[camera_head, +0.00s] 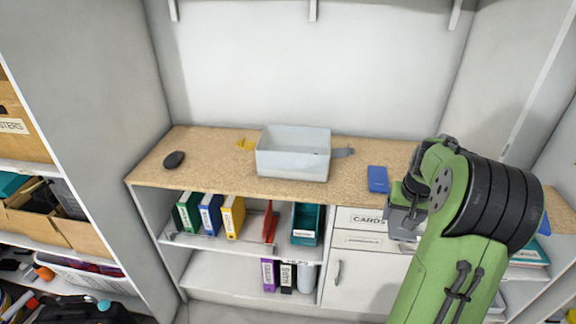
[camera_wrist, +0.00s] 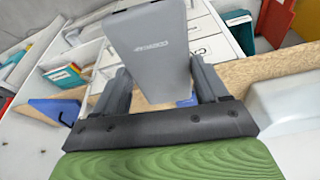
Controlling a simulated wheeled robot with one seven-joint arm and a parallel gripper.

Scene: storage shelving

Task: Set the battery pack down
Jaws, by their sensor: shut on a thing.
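The pack appears in front of the drawers. The wood-look counter (camera_head: 222,165) runs behind it. I cannot tell its exact height over the counter.
A pale open bin (camera_head: 293,165) stands mid-counter. A blue box (camera_head: 378,179) lies left of my gripper. A dark mouse-like object (camera_head: 174,159) lies at the left end, and a yellow item (camera_head: 246,144) beside the bin. Bare counter shows between the mouse-like object and the bin.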

